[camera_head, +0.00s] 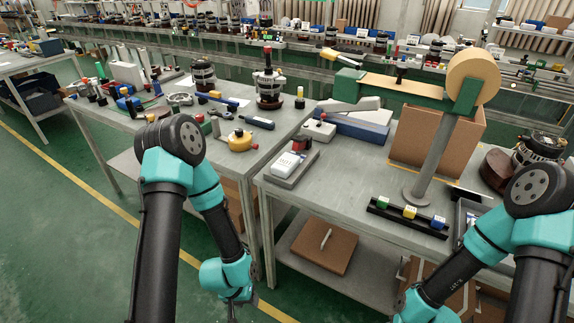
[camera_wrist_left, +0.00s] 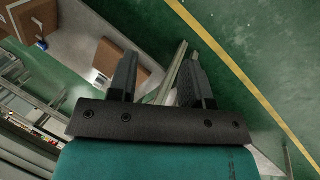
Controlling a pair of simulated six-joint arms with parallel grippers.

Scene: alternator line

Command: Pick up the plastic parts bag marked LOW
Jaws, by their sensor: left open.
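I cannot make out a plastic parts bag marked LOW in either view. A small white item with dark print (camera_head: 287,163) lies on a grey tray (camera_head: 305,170) at the left end of the right bench; its print is too small to read. My left gripper (camera_wrist_left: 158,65) is open and empty in the left wrist view, with its two dark fingers apart. It hangs low in front of the benches, well away from the white item; in the head view its fingers are hardly visible. My right gripper is outside the frames.
The right bench (camera_head: 345,182) carries a black rail (camera_head: 407,217) with green, yellow and blue blocks, and a post with a tan roll (camera_head: 473,80). The left bench holds tools and alternator parts. A brown box (camera_head: 323,246) sits on the lower shelf. Green floor is open at left.

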